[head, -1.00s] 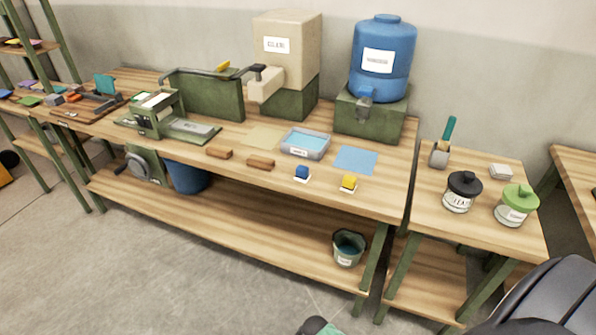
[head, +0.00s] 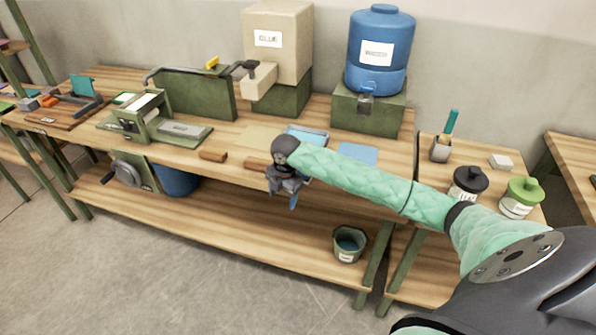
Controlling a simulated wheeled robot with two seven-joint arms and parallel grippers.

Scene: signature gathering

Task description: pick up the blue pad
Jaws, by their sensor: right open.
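The small blue pad on a white base, seen earlier near the front edge of the main table (head: 225,168), is now hidden behind my right arm and gripper. My right gripper (head: 289,193) hangs in front of that edge with its jaws open, pointing down. I see nothing held in it. Its distance to the hidden pad cannot be told. A flat light-blue sheet (head: 357,152) lies on the table behind my right forearm. My left gripper is not in view.
A brown block (head: 213,156) lies left of my gripper, and another (head: 256,163) is beside it. A clear tray (head: 308,133) is partly covered. A glue box (head: 279,45) and blue water barrel (head: 380,50) stand behind. Jars (head: 521,197) stand on the right table.

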